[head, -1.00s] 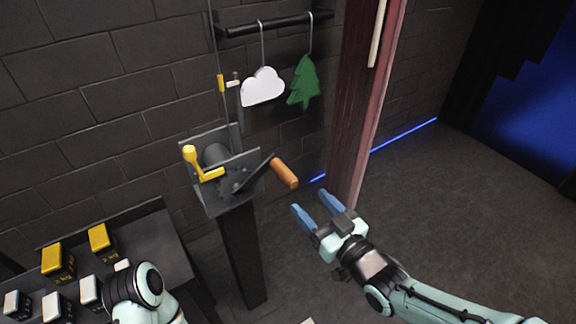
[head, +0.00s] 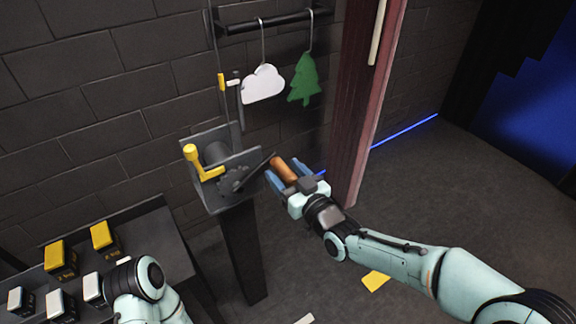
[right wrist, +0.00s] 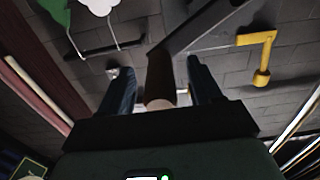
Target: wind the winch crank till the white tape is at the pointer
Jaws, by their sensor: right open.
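The grey winch (head: 218,168) stands on a dark post by the brick wall. Its dark crank arm ends in an orange-brown handle (head: 284,168), which points toward the lower right. My right gripper (head: 283,172) is open, with its blue fingers on either side of the handle. In the right wrist view the handle (right wrist: 160,78) lies between the fingers, with gaps on both sides. A yellow band (head: 221,82) is on the line above the winch. A small white piece (head: 233,83) shows beside it at a grey upright; I cannot tell whether it is tape or pointer. My left gripper is out of view.
A yellow lever (head: 192,155) sticks up on the winch's left side. A white cloud (head: 263,86) and green tree (head: 303,80) hang from a rail behind. A reddish post (head: 358,110) stands right of the winch.

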